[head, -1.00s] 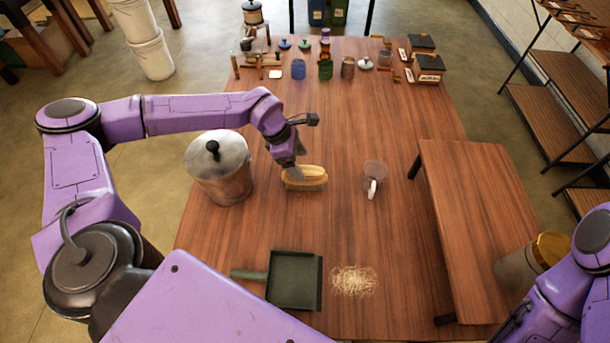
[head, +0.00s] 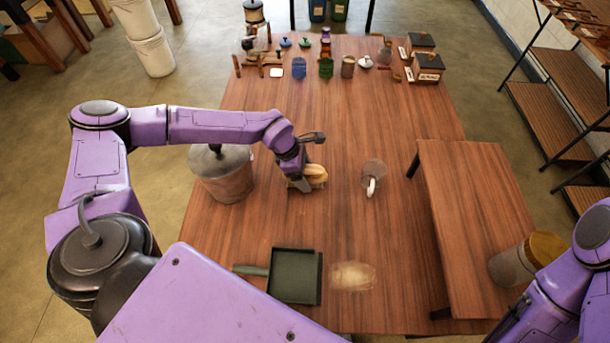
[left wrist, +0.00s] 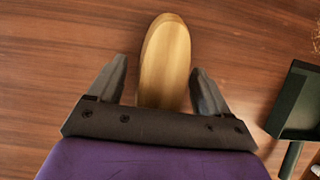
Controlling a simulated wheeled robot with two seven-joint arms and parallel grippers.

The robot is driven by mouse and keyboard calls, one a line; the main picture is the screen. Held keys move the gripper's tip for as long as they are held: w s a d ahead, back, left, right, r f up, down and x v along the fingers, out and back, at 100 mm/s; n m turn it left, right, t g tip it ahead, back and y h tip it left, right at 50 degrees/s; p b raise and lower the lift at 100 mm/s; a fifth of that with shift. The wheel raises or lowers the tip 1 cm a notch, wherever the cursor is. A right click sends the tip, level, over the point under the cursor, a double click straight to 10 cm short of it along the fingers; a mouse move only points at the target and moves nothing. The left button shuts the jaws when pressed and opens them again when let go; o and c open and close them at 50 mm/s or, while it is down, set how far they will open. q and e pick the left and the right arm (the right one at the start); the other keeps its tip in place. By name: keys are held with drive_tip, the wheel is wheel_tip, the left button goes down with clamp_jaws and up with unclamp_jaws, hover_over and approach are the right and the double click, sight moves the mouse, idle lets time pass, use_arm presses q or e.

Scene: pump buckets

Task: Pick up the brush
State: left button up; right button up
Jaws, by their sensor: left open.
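The brush (head: 318,173) has a pale wooden top and lies on the table in the middle of the head view, partly hidden by my left gripper. In the left wrist view the brush (left wrist: 165,62) runs lengthwise between the two fingers. My left gripper (head: 301,186) is low at the brush. In the left wrist view the gripper (left wrist: 160,82) is open, with a finger on each side of the brush and a gap showing on both sides. My right arm shows at the lower right of the head view, but its gripper cannot be made out.
A green dustpan (head: 293,276) and a pile of shavings (head: 352,276) lie nearer. A raised wooden bench (head: 470,220) is at the right.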

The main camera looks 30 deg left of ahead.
sight(309, 170)
use_arm(q)
drive_tip(key=c, duration=1.1)
drive_tip(key=shift+w+r, duration=0.1)
drive_tip(key=shift+r, duration=0.35)
drive_tip(key=r, duration=0.2)
drive_tip(key=r+b, duration=0.1)
drive_tip(key=shift+s+d+r, duration=0.25)
drive_tip(key=shift+s, duration=0.05)
drive_tip(key=s+d+r+b, duration=0.1)
drive_tip(key=s+d+r, duration=0.1)
drive_tip(key=s+r, duration=0.1)
drive_tip(key=s+d+r+b, duration=0.1)
drive_tip(key=s+d+r, duration=0.2)
drive_tip(key=s, duration=0.1)
drive_tip(key=s+d+r+b, duration=0.1)
drive_tip(key=s+d+r, duration=0.1)
drive_tip(key=s+r, duration=0.1)
drive_tip(key=shift+s+d+b, duration=0.3)
drive_tip(key=shift+s+b, duration=0.1)
drive_tip(key=shift+s, duration=0.15)
